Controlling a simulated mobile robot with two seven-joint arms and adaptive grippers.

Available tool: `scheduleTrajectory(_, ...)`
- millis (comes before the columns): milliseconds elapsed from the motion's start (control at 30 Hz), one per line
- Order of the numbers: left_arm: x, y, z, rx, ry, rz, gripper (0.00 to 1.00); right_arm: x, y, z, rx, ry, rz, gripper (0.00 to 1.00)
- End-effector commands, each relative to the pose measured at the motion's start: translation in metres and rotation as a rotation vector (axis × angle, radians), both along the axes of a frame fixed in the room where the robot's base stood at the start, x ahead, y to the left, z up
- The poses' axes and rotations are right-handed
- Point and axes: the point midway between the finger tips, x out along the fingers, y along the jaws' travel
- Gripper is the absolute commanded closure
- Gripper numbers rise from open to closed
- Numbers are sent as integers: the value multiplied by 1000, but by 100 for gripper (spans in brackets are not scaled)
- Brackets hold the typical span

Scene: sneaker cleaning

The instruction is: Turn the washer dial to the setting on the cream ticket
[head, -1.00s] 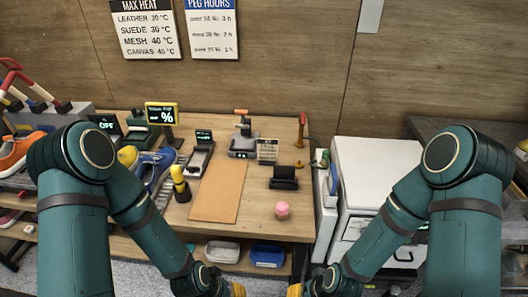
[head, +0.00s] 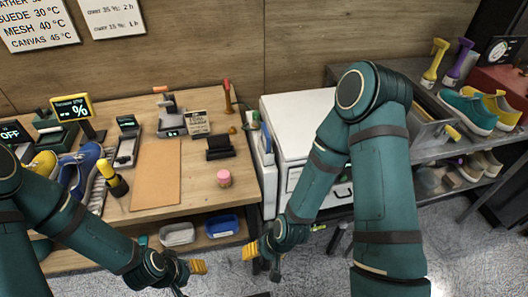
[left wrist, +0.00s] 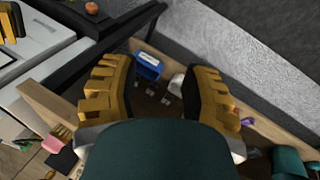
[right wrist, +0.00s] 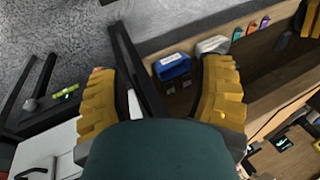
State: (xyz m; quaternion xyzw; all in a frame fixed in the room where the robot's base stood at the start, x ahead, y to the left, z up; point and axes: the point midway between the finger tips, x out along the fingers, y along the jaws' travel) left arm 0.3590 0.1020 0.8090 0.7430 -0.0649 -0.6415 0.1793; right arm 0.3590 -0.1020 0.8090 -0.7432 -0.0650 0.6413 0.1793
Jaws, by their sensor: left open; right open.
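A white boxy appliance (head: 300,105), perhaps the washer, stands right of the wooden table in the head view. Its front is partly hidden by my right arm, and I see no dial. A small pale card with printed lines (head: 198,123) stands on the table; I cannot tell if it is the cream ticket. My left gripper (head: 198,267) is open and empty in front of the table; its spread yellow fingers show in the left wrist view (left wrist: 165,95). My right gripper (head: 251,250) is open and empty below the table's right front corner; it also shows in the right wrist view (right wrist: 160,95).
The table holds a brown mat (head: 155,172), a pink round jar (head: 224,178), a blue sneaker (head: 82,168) and small devices. Blue (head: 222,226) and white bins sit on its lower shelf. A grey rack with a teal sneaker (head: 468,110) and spray bottles stands right.

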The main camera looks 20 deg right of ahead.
Motion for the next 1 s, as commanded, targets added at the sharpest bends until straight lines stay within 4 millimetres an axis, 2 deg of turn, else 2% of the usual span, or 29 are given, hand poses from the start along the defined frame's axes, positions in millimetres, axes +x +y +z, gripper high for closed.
scheduleTrajectory(167, -1, 0, -7, 0, 2, -2, 54, 16, -19, -3, 16, -69, -54, 33)
scheduleTrajectory(267, -2, 0, -16, -1, 5, -5, 54, 35, -48, -4, 41, -173, -128, 33)
scheduleTrajectory(367, -4, -1, -26, -2, 9, -9, 54, 54, -87, -1, 76, -309, -218, 33)
scheduleTrajectory(500, -7, -1, -40, -3, 16, -15, 54, 69, -140, 13, 130, -502, -328, 33)
scheduleTrajectory(600, -9, -2, -49, -5, 19, -18, 54, 69, -177, 27, 172, -634, -394, 33)
scheduleTrajectory(733, -11, -2, -59, -6, 24, -22, 54, 60, -214, 46, 227, -777, -448, 33)
scheduleTrajectory(833, -12, -2, -64, -6, 27, -24, 54, 50, -231, 59, 264, -854, -467, 33)
scheduleTrajectory(1000, -13, -2, -67, -6, 28, -27, 54, 40, -244, 71, 301, -916, -477, 33)
